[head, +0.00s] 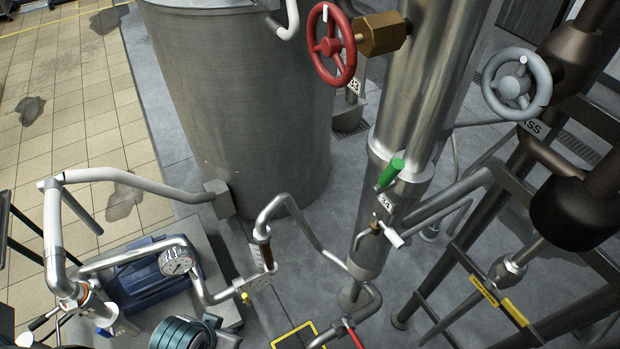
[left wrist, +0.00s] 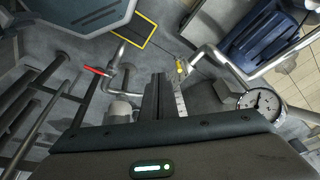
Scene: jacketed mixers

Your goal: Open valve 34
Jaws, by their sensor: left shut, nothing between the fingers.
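The tag reading 34 (head: 385,203) is on the lower part of the thick steel column in the head view. Just above it a green handle (head: 391,172) slants up and to the right. Below the tag a small brass fitting (head: 376,225) and a white-ended piece (head: 394,238) stick out from the column. I cannot tell the valve's setting from this. My left gripper (left wrist: 165,95) shows only in the left wrist view, shut and empty, above the floor piping. Valve 34 cannot be made out in that view. My right gripper is not in view.
A red handwheel (head: 331,45) and a grey handwheel (head: 515,85) are above. A large tank (head: 245,95) stands left of the column. Bent pipes with a gauge (head: 176,261) and red handle (head: 353,335) fill the lower middle. Dark framework (head: 470,268) stands right.

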